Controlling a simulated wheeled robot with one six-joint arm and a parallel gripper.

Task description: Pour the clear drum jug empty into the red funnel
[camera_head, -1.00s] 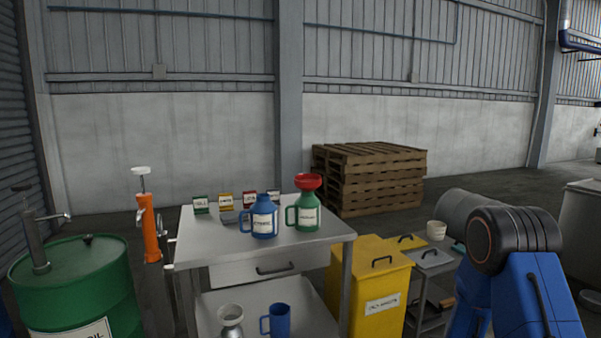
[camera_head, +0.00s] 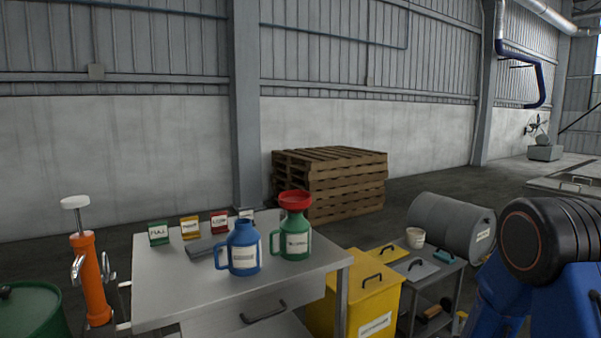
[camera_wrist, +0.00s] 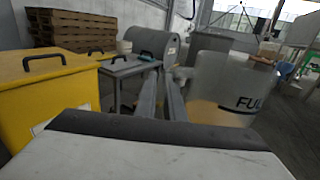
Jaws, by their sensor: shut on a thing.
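The red funnel (camera_head: 295,201) sits upright in the neck of a green jug (camera_head: 291,242), which stands on the steel table beside a blue jug (camera_head: 239,248). In the wrist view my gripper (camera_wrist: 165,90) is shut on the clear drum jug (camera_wrist: 222,92), seen at the right of the fingers. The jug is see-through, with dark "FUL" lettering and a tan lower part that looks like liquid. It looks about upright. The grip point on it is hard to make out. In the head view my gripper and the jug are out of sight; only part of my arm shows.
The steel table (camera_head: 185,297) carries several labelled cards at its back. A grey drum (camera_head: 452,226) lies behind. An orange pump (camera_head: 90,278) rises at left.

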